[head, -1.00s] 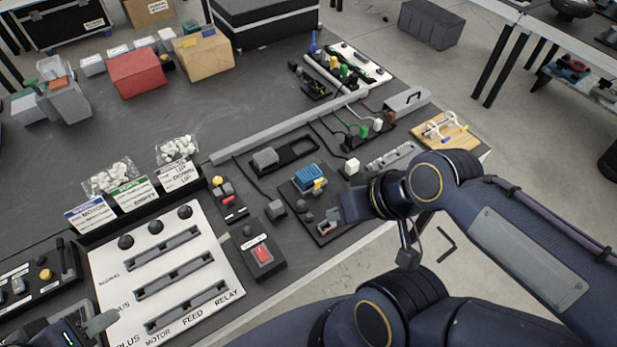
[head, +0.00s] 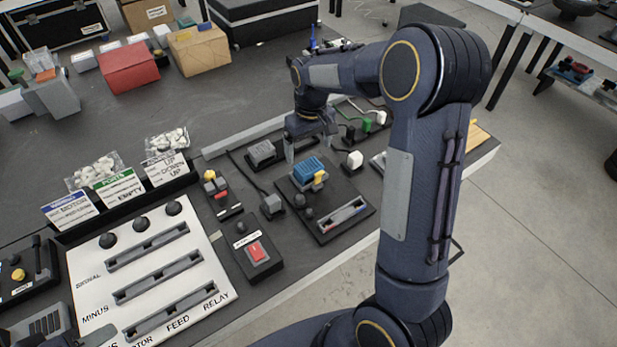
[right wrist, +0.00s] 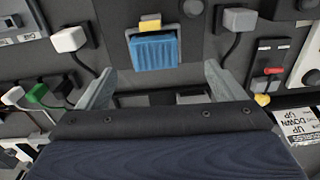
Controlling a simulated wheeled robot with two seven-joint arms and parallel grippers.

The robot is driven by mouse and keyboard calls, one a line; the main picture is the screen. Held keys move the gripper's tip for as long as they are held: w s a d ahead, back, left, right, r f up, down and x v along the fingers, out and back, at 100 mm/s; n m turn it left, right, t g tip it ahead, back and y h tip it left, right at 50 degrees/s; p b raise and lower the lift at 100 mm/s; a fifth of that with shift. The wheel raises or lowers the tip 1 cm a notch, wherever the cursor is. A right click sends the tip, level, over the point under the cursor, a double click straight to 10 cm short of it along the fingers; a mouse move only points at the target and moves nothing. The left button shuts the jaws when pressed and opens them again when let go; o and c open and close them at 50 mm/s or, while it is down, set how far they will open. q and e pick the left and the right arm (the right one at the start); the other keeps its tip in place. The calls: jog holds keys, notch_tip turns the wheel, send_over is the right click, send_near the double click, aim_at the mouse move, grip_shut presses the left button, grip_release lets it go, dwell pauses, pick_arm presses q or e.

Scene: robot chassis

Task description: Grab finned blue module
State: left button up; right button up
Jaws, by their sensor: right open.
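The finned blue module (head: 307,169) with a yellow block (head: 319,178) at its side sits on a dark base plate (head: 340,205) right of the table's middle. It also shows in the right wrist view (right wrist: 154,52), ahead of the jaws. My right gripper (head: 309,150) is open and empty, pointing down just behind the module. In the right wrist view its two grey fingers (right wrist: 160,85) stand wide apart, apart from the module. What seems a part of my left gripper (head: 97,336) shows at the bottom left edge; its jaws cannot be made out.
A grey block (head: 262,152) in a dark frame lies left of the right gripper. A white plug (head: 354,159) stands right of the module. A red switch box (head: 256,251) and a white slotted panel (head: 205,265) are to the left. Cables run across the table nearby.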

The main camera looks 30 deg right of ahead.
aim_at(308, 166)
jog(key=shift+w+f, duration=0.25)
jog(key=shift+f, duration=0.25)
jog(key=shift+w+f, duration=0.25)
jog(key=shift+f, duration=0.25)
jog(key=f, duration=0.4)
jog(key=f+p, duration=0.1)
jog(key=f, duration=0.2)
jog(key=shift+w+d+f, duration=0.1)
jog(key=shift+w+d, duration=0.05)
jog(key=shift+d, duration=0.15)
jog(key=c, duration=1.2)
